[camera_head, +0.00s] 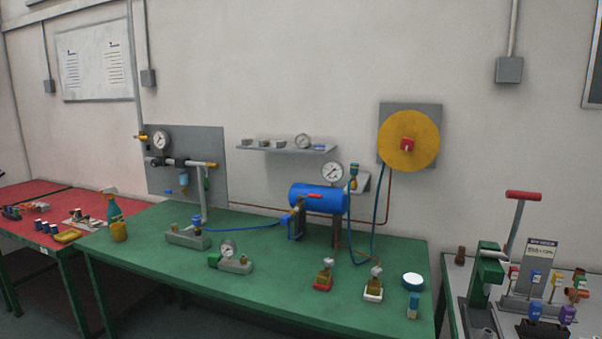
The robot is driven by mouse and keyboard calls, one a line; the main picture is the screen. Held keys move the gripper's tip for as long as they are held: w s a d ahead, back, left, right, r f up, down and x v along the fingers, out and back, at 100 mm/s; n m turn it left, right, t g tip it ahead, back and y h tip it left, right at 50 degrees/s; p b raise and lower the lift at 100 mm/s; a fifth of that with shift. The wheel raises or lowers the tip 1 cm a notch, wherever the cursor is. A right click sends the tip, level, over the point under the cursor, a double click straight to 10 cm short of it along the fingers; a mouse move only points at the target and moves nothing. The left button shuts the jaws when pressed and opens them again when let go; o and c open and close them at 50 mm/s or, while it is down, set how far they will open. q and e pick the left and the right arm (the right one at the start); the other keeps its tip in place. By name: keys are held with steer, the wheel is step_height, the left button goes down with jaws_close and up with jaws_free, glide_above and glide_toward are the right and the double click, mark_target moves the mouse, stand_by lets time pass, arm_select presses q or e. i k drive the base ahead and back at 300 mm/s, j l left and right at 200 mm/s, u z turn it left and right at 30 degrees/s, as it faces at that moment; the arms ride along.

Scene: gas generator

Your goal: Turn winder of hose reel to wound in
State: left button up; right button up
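The hose reel (393,148) is a round yellow disc mounted on a grey square plate (431,111) on the back wall, right of centre. A small red winder (408,144) sits at the middle of the disc. A blue hose (376,215) hangs below the reel's left side and runs down to the green table. A dark red line (389,200) also runs down from the reel and leftward along the wall. Neither of my grippers shows in the head view.
A green table (290,290) stands below the reel, holding a blue tank (318,198), gauges and small valve fittings. A grey shelf (287,149) is left of the reel. A red-handled lever pump (523,195) stands on the right bench. A red table (30,192) is far left.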

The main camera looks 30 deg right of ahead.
mark_target(408, 144)
steer(key=z, duration=1.65)
